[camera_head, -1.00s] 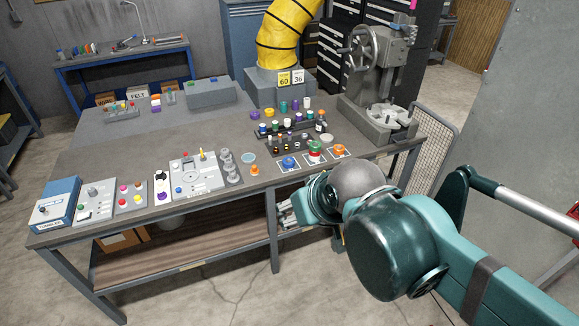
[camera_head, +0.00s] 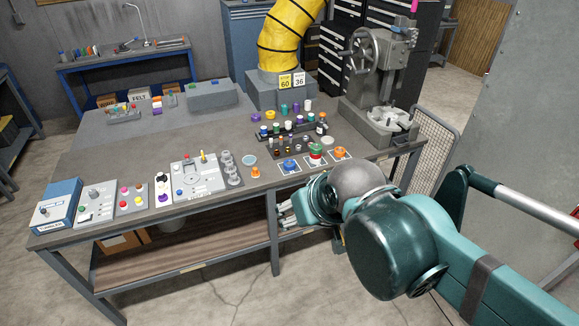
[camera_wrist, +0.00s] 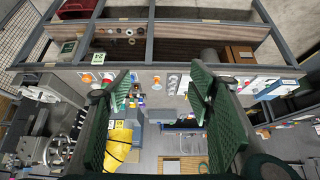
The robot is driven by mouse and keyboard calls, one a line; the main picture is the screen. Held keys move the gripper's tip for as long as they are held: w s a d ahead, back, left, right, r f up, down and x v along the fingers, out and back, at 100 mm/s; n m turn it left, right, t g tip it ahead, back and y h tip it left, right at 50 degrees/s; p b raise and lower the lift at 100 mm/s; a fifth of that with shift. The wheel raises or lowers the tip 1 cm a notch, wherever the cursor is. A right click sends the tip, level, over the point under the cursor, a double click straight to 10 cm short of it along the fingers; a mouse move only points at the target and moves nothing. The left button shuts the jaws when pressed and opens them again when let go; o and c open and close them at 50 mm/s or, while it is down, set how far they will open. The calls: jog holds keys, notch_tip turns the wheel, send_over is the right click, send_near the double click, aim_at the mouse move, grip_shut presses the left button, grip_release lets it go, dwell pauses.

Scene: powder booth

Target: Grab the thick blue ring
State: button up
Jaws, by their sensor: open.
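A blue round piece (camera_head: 290,164), which looks like the thick blue ring, lies on a white-edged card near the front edge of the grey workbench (camera_head: 200,205). A red and green piece (camera_head: 316,152) and an orange piece (camera_head: 340,152) sit on cards to its right. My gripper (camera_head: 288,213) is in front of the bench, below the bench-top edge in the picture and apart from the ring. In the wrist view my gripper (camera_wrist: 160,88) has its two green fingers spread, with nothing held between them. The ring is too small to pick out surely there.
A small orange piece (camera_head: 255,172) and a pale blue disc (camera_head: 249,160) lie left of the ring. Racks of small coloured pieces (camera_head: 292,128) stand behind it. A grey press (camera_head: 380,100) stands at right, control boxes (camera_head: 195,175) at left. A lower shelf (camera_head: 190,262) runs under the bench.

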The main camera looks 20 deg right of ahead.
jog(key=w+d+r+m+g+h, duration=0.15)
jog(key=w+d+m, duration=0.3)
jog(key=w, duration=1.15)
jog(key=w+d+m+g+h, duration=0.1)
jog(key=w+d+m+g, duration=0.3)
jog(key=w, duration=1.2)
jog(key=w+d+f+m, duration=0.2)
jog(key=w+f+m, duration=0.1)
jog(key=w+f, duration=0.5)
jog(key=w+d+f+m+g+h+b, duration=0.1)
jog(key=w+f+m, duration=0.3)
jog(key=w+f, duration=0.4)
jog(key=w+d+f+m+g+h, duration=0.1)
jog(key=w+d+f+m, duration=0.3)
jog(key=w+f, duration=0.4)
notch_tip(320, 180, down, 3)
jog(key=shift+w+r+b, duration=0.15)
jog(key=shift+w+b, duration=0.05)
jog(key=shift+b, duration=0.15)
jog(key=shift+x, duration=1.3)
